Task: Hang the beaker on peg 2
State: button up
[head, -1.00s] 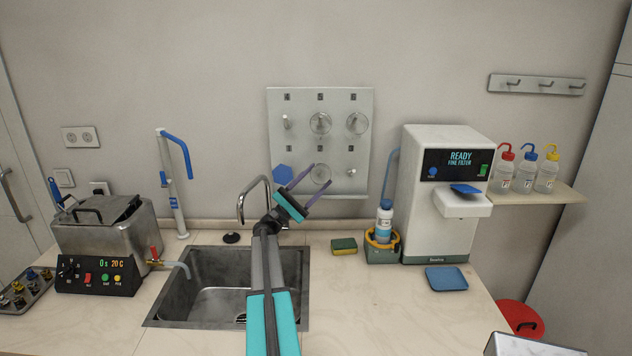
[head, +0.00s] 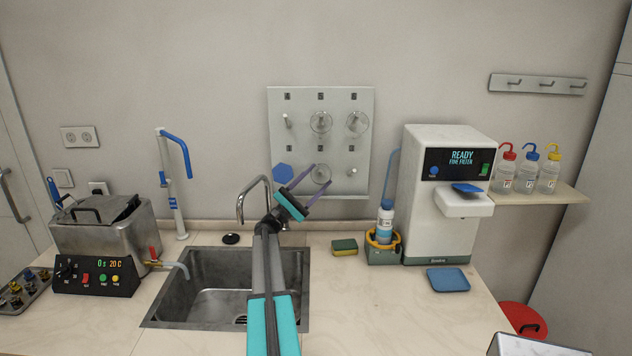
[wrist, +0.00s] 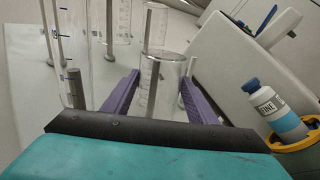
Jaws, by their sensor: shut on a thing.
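A clear glass beaker (wrist: 165,88) with printed marks sits between the purple fingers of my gripper (wrist: 160,92) in the wrist view. My gripper (head: 320,179) is shut on it. In the head view the beaker (head: 321,173) is a clear circle at the middle of the pegboard's lower row, the peg 2 place. A grey rod shows through the glass in the wrist view; I cannot tell whether it is inside the beaker or behind it. The pegboard (head: 303,150) is pale and hangs on the wall behind the sink.
Other clear glassware hangs on the upper pegs (head: 357,122), and a blue hexagonal base (head: 283,173) is at the lower left. The lower-right peg (head: 351,171) looks bare. A tap (head: 241,207) stands left of my gripper; a filter machine (head: 440,225) and bottle (head: 385,220) stand right.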

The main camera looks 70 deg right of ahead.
dwell(0.3)
jog(key=o, duration=1.3)
jog(key=shift+c, duration=0.2)
jog(key=b+v, duration=0.5)
jog(key=v, duration=0.8)
jog(key=shift+w+a+f, duration=0.15)
jog(key=shift+w+a, duration=0.1)
jog(key=shift+a, duration=0.05)
jog(key=shift+w+t, duration=0.1)
jog(key=shift+t, duration=0.2)
